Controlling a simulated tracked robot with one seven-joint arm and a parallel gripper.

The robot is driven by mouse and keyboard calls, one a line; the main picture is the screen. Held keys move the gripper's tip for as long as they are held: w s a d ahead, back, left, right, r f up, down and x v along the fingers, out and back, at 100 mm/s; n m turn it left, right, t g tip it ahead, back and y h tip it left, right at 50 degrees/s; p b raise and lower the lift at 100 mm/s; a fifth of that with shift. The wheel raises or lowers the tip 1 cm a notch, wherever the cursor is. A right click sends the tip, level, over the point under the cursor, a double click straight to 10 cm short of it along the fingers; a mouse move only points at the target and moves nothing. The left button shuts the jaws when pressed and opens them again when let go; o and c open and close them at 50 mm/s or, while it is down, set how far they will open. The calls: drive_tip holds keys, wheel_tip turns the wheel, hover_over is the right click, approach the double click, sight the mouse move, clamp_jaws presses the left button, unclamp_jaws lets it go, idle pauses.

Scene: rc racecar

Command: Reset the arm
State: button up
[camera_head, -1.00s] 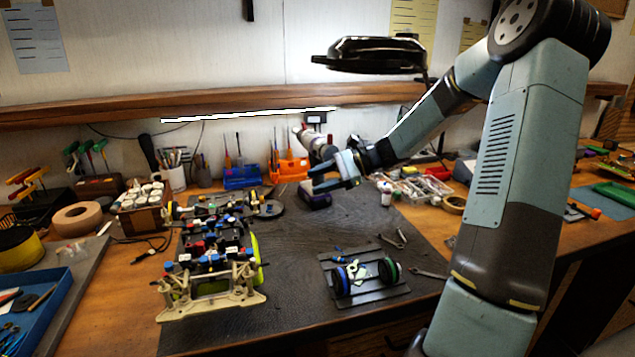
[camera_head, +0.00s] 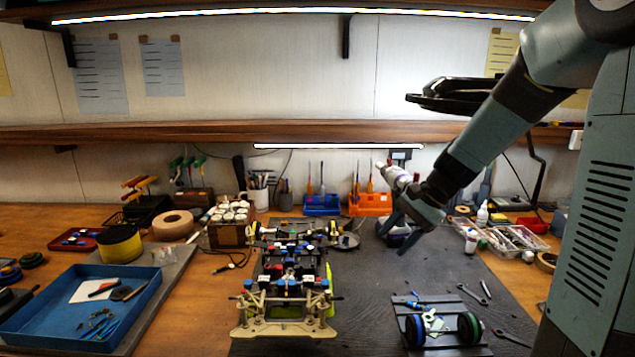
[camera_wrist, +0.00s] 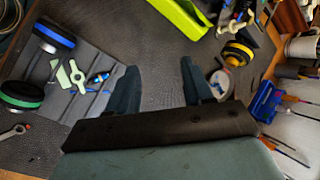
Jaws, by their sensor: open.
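My arm comes in from the right of the head view and bends down over the dark mat. My gripper (camera_head: 402,240) hangs above the mat to the right of the car chassis (camera_head: 288,290). In the wrist view my gripper (camera_wrist: 158,82) is open, its two dark fingers apart with only mat between them. The wheel stand (camera_head: 440,335) with its wheels and pale green part lies below and right of the gripper in the head view. It also shows at the left of the wrist view (camera_wrist: 75,65).
A blue tray (camera_head: 85,310) with small parts is at the left. Blue (camera_head: 322,205) and orange (camera_head: 370,204) tool holders stand at the back. A black lamp head (camera_head: 460,95) hangs near my arm. Wrenches and clear part boxes (camera_head: 515,238) lie on the right.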

drive_tip(key=s+d+r+n+t+h, duration=0.2)
drive_tip(key=s+r+n+h, duration=0.1)
drive_tip(key=s, duration=0.7)
drive_tip(key=s+d+r+n+t+h, duration=0.3)
drive_tip(key=s+r+n, duration=0.2)
drive_tip(key=s, duration=0.5)
wheel_tip(320, 180, up, 2)
drive_tip(key=shift+s+d+r+h, duration=0.15)
drive_tip(key=shift+d+r+h, duration=0.1)
drive_tip(key=shift+d+h, duration=0.05)
